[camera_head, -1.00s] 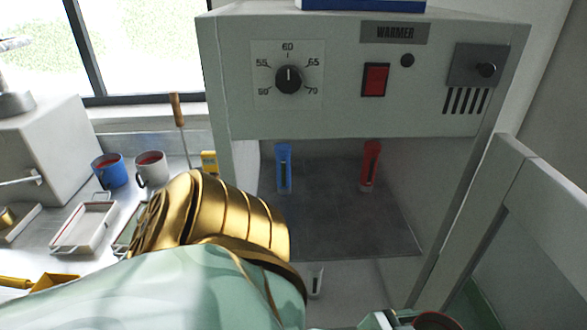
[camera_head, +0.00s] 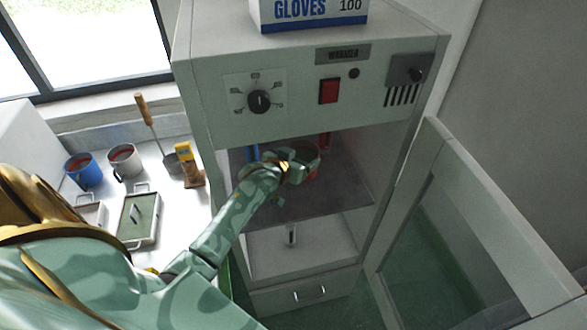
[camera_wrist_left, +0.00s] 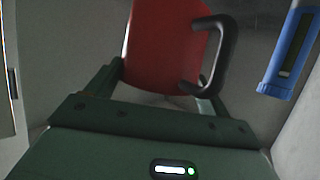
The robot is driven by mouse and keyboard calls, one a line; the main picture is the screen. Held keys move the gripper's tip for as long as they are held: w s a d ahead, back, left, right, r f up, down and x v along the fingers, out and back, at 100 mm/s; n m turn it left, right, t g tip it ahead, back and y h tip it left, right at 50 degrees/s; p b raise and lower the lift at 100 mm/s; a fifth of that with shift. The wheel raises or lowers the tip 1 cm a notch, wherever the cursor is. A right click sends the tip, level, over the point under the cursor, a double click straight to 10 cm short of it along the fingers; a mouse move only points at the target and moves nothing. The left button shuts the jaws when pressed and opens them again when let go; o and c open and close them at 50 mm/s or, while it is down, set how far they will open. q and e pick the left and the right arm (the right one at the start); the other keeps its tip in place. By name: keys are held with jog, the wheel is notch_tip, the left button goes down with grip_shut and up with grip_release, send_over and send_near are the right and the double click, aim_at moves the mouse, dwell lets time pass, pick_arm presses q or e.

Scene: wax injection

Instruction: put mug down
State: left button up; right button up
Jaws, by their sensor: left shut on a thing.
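A red mug with a dark handle fills the top middle of the left wrist view (camera_wrist_left: 160,45). My left gripper (camera_wrist_left: 165,85) is shut on it, one finger on each side. In the head view my left gripper (camera_head: 297,168) reaches into the open upper compartment of the warmer (camera_head: 290,110). It mostly hides the mug there; a little red (camera_head: 313,175) shows beside the fingers. The mug is over the dark shelf (camera_head: 345,200); I cannot tell whether it touches it. My right gripper is not in view.
A blue holder (camera_head: 252,153) and a red one (camera_head: 324,140) are at the back of the compartment. The warmer's door (camera_head: 400,220) stands open at right.

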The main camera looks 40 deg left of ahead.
pick_arm(q)
notch_tip(320, 180, down, 9)
jog(key=b, duration=0.3)
jog(key=shift+f, duration=0.1)
jog(key=o, duration=1.3)
